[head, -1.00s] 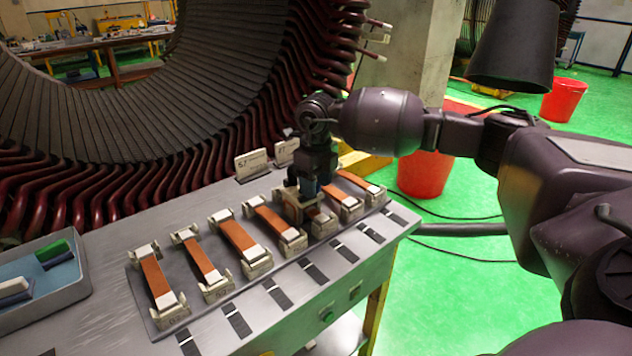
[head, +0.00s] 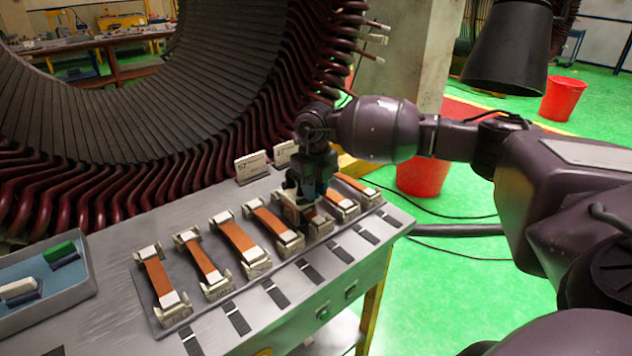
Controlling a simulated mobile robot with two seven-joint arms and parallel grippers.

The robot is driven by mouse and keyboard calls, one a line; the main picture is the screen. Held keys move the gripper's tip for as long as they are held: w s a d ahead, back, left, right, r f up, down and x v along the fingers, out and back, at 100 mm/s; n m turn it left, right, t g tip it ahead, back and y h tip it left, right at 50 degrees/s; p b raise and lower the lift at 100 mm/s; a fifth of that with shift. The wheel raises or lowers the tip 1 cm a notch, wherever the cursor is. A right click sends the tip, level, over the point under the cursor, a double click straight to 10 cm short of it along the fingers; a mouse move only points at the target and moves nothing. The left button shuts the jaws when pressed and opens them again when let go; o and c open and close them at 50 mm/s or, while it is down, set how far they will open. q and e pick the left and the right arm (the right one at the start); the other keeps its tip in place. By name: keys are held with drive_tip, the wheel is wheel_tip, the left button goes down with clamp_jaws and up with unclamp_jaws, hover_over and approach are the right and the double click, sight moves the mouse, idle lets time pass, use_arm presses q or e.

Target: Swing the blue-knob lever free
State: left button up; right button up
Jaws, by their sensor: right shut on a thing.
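No lever with a blue knob can be made out in the head view. My right gripper (head: 303,207) points down over the row of orange bars, at the bar (head: 291,212) between the fourth and sixth from the left. It is shut on this orange bar, as far as the small view shows. The gripper and wrist hide most of the bar and its holder. The other orange bars, such as the third (head: 238,240), lie in cream end blocks on a grey plate (head: 222,310). My left gripper is out of view.
A blue-grey tray (head: 62,302) with small blocks stands at the left of the metal bench. The large stator (head: 120,140) with dark red coil ends rises behind the bench. Small number cards (head: 251,167) stand behind the bars. A red bucket (head: 424,172) is on the green floor.

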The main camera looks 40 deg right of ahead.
drive_tip(key=shift+s+a+r+m+p, duration=0.1)
drive_tip(key=shift+s+r+m+p, duration=0.15)
drive_tip(key=shift+m, duration=0.35)
drive_tip(key=shift+a+m+p, duration=0.1)
drive_tip(key=shift+m+p, duration=0.3)
drive_tip(key=m+p, duration=0.1)
drive_tip(key=s+m+p, duration=0.1)
drive_tip(key=m, duration=0.1)
drive_tip(key=shift+a+m, duration=0.3)
drive_tip(key=shift+a, duration=0.1)
drive_tip(key=m+p, duration=0.1)
drive_tip(key=m, duration=0.1)
drive_tip(key=a+m+p, duration=0.1)
drive_tip(key=m, duration=0.1)
drive_tip(key=s+a+m+p, duration=0.1)
drive_tip(key=m, duration=0.1)
drive_tip(key=shift+f, duration=0.2)
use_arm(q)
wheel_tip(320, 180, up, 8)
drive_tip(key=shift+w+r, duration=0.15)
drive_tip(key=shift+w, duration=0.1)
use_arm(e)
drive_tip(key=shift+a+m, duration=0.15)
drive_tip(key=shift+m, duration=0.45)
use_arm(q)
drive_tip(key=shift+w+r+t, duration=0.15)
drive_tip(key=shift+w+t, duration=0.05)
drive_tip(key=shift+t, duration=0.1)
use_arm(e)
drive_tip(key=o, duration=0.9)
